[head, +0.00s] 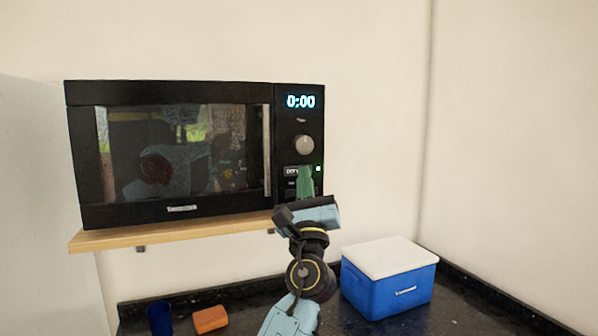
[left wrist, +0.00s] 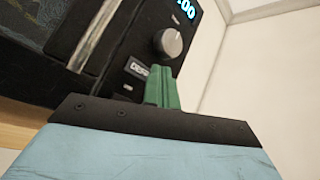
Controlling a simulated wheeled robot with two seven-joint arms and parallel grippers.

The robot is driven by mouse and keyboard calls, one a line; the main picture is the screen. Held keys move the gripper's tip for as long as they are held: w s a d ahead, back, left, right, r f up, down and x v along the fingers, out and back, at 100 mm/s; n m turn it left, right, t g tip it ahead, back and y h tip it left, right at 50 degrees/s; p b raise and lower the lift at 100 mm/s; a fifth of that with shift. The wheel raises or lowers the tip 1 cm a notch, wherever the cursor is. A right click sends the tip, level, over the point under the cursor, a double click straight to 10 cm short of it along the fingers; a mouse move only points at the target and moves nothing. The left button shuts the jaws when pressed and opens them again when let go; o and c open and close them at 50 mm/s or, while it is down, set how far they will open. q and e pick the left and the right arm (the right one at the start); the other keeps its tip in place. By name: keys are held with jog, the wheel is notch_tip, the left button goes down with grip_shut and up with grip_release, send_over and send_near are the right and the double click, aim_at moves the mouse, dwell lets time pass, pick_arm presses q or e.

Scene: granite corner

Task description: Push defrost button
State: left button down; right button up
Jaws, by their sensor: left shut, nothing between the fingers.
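A black microwave (head: 180,153) stands on a wooden wall shelf, its display reading 0:00. Its control panel has a round grey knob (head: 304,145) with a labelled button (head: 290,171) below it. In the left wrist view the defrost button (left wrist: 137,70) shows just left of the green fingers. I cannot tell whether the fingertips touch the panel. My right gripper is not in view.
The wooden shelf (head: 160,235) sits under the microwave. A blue cooler with a white lid (head: 389,258) stands on the dark counter (head: 375,324) at right. An orange sponge (head: 210,319) and a blue cup (head: 160,318) are at lower left. The wall right of the microwave is clear.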

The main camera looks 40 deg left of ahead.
pick_arm(q)
jog(key=shift+a, duration=0.1)
dwell(0.4)
jog(key=shift+w+a, duration=0.25)
jog(key=shift+a, duration=0.05)
jog(key=shift+a, duration=0.1)
dwell(0.4)
jog(key=shift+s+d, duration=0.25)
jog(key=shift+d, duration=0.25)
jog(key=s+d+p, duration=0.1)
jog(key=s+d, duration=0.2)
jog(key=d, duration=0.2)
dwell(0.6)
